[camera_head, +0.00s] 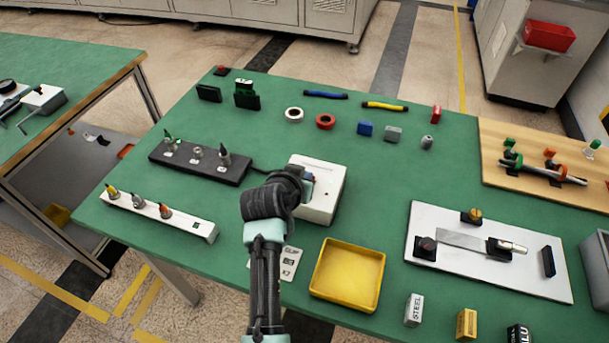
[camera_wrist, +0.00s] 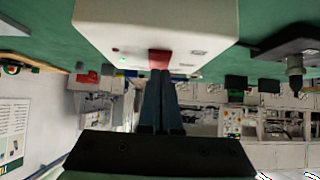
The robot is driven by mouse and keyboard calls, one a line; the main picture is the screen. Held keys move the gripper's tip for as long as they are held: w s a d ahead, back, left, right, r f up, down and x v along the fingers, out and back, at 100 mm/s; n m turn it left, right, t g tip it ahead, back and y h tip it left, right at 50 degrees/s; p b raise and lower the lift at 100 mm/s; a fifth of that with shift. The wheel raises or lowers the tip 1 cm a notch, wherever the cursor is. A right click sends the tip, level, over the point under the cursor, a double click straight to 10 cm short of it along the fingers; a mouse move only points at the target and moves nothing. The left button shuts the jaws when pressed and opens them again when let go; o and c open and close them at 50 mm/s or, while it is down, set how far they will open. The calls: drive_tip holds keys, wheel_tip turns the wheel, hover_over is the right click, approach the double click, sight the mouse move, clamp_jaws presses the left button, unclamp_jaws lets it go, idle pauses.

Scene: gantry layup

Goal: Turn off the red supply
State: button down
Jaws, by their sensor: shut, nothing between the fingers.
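Whether the switch is pressed cannot be told. In the head view my gripper (camera_head: 306,186) is at the left side of the box, and my arm hides the switch.
A black strip (camera_head: 200,163) with connectors lies left of the box, and a white strip (camera_head: 160,217) further left. A yellow tray (camera_head: 348,275) is in front. A grey plate (camera_head: 490,251) with fixtures is at right. Tape rolls and small blocks lie behind.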

drive_tip(key=shift+w+p, duration=0.1)
drive_tip(key=shift+p, duration=0.3)
drive_tip(key=shift+f, duration=0.2)
drive_tip(key=shift+w+d+r+b, duration=0.15)
drive_tip(key=shift+w+b, duration=0.1)
drive_tip(key=shift+w, duration=0.1)
drive_tip(key=shift+w+d+r+b, duration=0.1)
drive_tip(key=shift+w+b, duration=0.15)
drive_tip(key=shift+w, duration=0.1)
